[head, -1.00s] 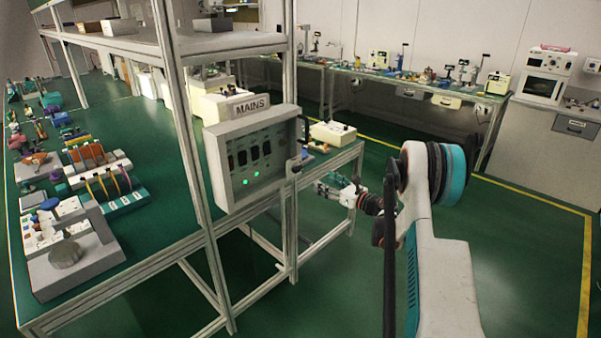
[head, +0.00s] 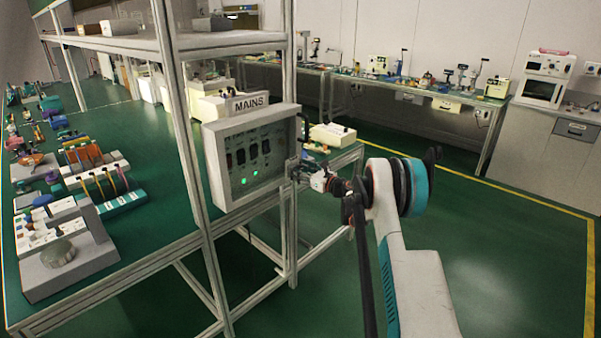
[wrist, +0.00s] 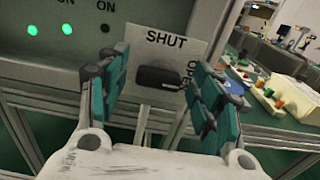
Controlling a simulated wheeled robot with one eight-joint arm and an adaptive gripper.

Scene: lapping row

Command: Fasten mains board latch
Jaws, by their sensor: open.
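The mains board (head: 252,158) is a grey box with a MAINS sign, dark switches and two green lights, mounted on the rack frame. In the wrist view, its latch (wrist: 160,77) is a black handle lying roughly level on a pale plate (wrist: 150,45) marked SHUT at the top and OPEN at the right. My gripper (wrist: 160,98) is open, its teal-padded fingers standing to the left and right of the latch, apparently not touching it. In the head view my gripper (head: 298,172) is at the board's right side, and the latch is hidden there.
Rack posts (head: 190,150) stand left of the board. The green bench (head: 140,215) at left holds several fixtures. A cream box (head: 332,134) sits on the bench behind the board; it also shows in the wrist view (wrist: 285,95). Floor at right is clear.

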